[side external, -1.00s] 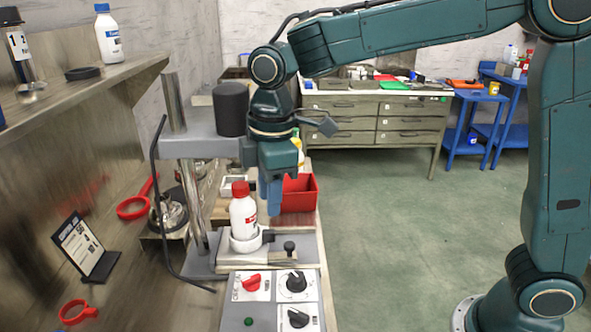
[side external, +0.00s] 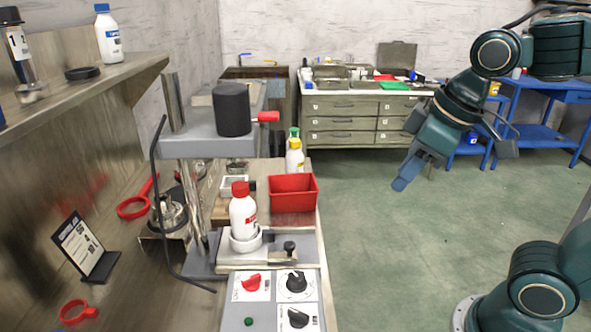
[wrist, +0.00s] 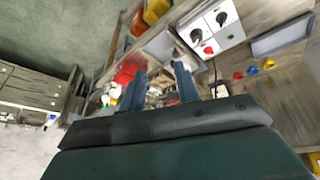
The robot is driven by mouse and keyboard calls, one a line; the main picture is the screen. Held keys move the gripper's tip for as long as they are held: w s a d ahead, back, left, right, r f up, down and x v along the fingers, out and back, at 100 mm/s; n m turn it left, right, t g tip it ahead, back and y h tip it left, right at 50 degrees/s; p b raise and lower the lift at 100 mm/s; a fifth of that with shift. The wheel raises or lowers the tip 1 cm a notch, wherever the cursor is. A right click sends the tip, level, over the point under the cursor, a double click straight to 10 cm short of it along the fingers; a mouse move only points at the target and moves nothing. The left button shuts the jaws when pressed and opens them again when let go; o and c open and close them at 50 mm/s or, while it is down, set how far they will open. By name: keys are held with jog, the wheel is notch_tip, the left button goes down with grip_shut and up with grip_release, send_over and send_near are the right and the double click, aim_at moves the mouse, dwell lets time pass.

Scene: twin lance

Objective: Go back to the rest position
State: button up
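My gripper (side external: 404,178) hangs tilted in free air over the green floor in the side view, well to the right of the bench. In the wrist view my gripper (wrist: 158,78) shows two blue fingers standing apart with nothing held between them. A white bottle with a red cap (side external: 243,212) stands upright in a white ring holder (side external: 246,241) on the bench fixture, away from my gripper. My upper arm is partly out of the side view.
A red bin (side external: 292,193) sits on the bench beside the press head (side external: 232,110). A control panel (side external: 275,300) with knobs is at the front. A drawer cabinet (side external: 345,125) and blue shelving (side external: 545,135) stand behind. The green floor (side external: 390,260) around my gripper is clear.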

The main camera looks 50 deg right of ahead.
jog(key=shift+s+d+f+m+t, duration=0.15)
jog(key=shift+s+d+f+m, duration=0.25)
jog(key=shift+s, duration=0.4)
jog(key=shift+s+d+f+m+t, duration=0.25)
jog(key=shift+s+m, duration=0.3)
jog(key=shift+s, duration=0.25)
jog(key=shift+s+d+f+m+t, duration=0.1)
jog(key=shift+s+d+f+m, duration=0.3)
jog(key=shift+s, duration=0.4)
